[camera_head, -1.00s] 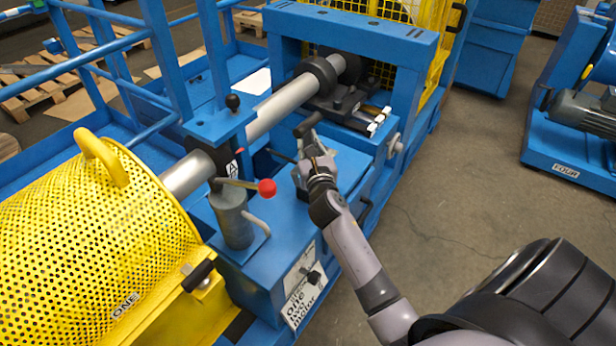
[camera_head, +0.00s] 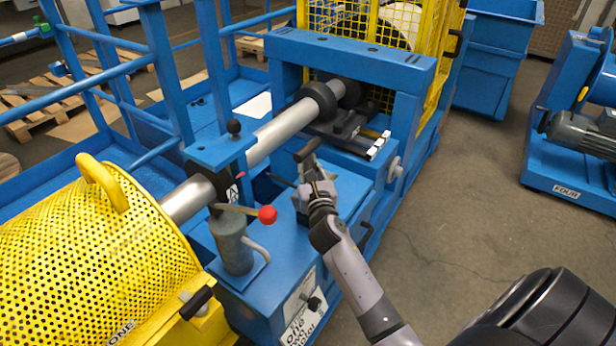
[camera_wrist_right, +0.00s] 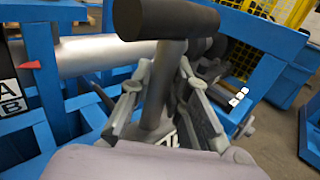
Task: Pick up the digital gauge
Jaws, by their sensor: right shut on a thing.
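My right gripper (camera_head: 310,176) is shut around the grey stem of a T-shaped handle with a dark cylindrical crossbar (camera_head: 307,149). In the right wrist view the crossbar (camera_wrist_right: 165,20) fills the top and the gripper's fingers (camera_wrist_right: 163,108) flank the stem just below it. The foot of the stem is hidden by the gripper. I cannot clearly make out a digital gauge. Small white blocks (camera_head: 377,147) sit on the blue machine's ledge behind the gripper, and also show in the right wrist view (camera_wrist_right: 238,97). My left gripper is not in view.
A lever with a red ball (camera_head: 267,215) stands left of the gripper. A grey shaft (camera_head: 275,138) runs behind it under a blue frame (camera_head: 350,45). A yellow perforated guard (camera_head: 85,260) is at the left. The grey floor (camera_head: 450,180) to the right is open.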

